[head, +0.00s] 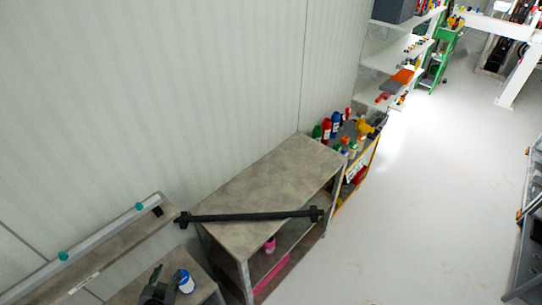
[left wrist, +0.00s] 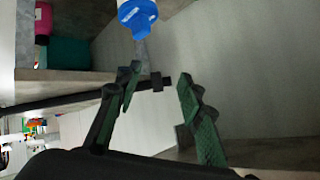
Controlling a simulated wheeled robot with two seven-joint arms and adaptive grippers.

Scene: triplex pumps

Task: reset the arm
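My left gripper (head: 158,284) is at the bottom left of the head view, just left of a white bottle with a blue band (head: 185,282). In the left wrist view its two green-padded fingers (left wrist: 160,78) are spread apart with nothing held between them. The bottle's blue cap (left wrist: 138,14) shows at the top of that view, beyond the fingertips and apart from them. My right gripper is in neither view.
A pink item (head: 269,245) sits on the shelf below. Coloured bottles (head: 326,128) crowd a cart behind. Open floor (head: 420,190) lies to the right.

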